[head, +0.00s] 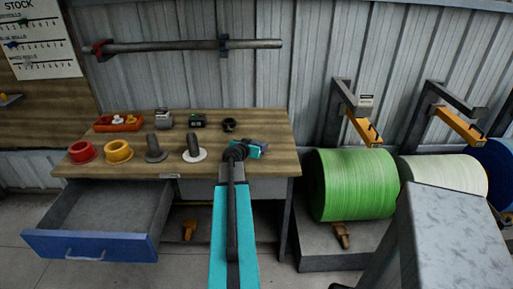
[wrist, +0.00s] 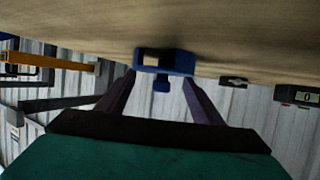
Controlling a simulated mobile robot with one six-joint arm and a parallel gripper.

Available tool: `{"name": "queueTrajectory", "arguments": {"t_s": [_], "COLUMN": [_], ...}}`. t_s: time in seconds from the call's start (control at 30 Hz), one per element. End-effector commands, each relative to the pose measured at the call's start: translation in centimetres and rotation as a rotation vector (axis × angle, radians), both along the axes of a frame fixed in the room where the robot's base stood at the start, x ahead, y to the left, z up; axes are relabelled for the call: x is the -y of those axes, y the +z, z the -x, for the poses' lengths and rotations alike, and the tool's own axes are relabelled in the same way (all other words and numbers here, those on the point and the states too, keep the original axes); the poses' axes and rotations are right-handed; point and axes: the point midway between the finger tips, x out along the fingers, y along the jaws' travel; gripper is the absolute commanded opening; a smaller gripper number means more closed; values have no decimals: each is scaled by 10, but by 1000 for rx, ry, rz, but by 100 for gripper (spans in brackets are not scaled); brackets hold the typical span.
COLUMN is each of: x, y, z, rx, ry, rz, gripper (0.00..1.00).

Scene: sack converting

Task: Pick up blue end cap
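The blue end cap (wrist: 180,60) is at the top centre of the wrist view, against the wooden table top, with a short stem pointing down the picture. In the head view a small blue piece of it (head: 264,146) shows at the right part of the workbench, partly hidden by my gripper. My gripper (wrist: 160,80) has its two dark fingers apart, with bare wall visible between them. The fingertips are close to the two ends of the cap; whether they touch it I cannot tell. My gripper also shows in the head view (head: 246,150), just above the bench.
The workbench (head: 275,128) also holds a red cap (head: 82,152), a yellow cap (head: 118,152), a grey cap (head: 155,150), a dark piece on a white disc (head: 193,148), and an orange tray (head: 102,124). A blue-fronted drawer (head: 90,245) stands open. A green roll (head: 350,185) stands right.

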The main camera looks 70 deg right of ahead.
Motion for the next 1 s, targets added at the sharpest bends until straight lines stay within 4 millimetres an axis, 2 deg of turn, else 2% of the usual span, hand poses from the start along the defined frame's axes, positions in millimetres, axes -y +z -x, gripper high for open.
{"name": "queueTrajectory", "arguments": {"t_s": [0.43,0.63,0.67,0.73,0.97,1.0], "x": [-1,-2,-2,-2,-4,-11], "y": [-3,2,3,8,37,31], "z": [0,-1,-2,-3,-6,-5], "rx": [-1,-1,0,-1,0,-1], "ry": [-1,0,1,3,8,7], "rz": [-5,-4,-4,-4,-2,-3], "gripper": [38,37,32,0,0,0]}}
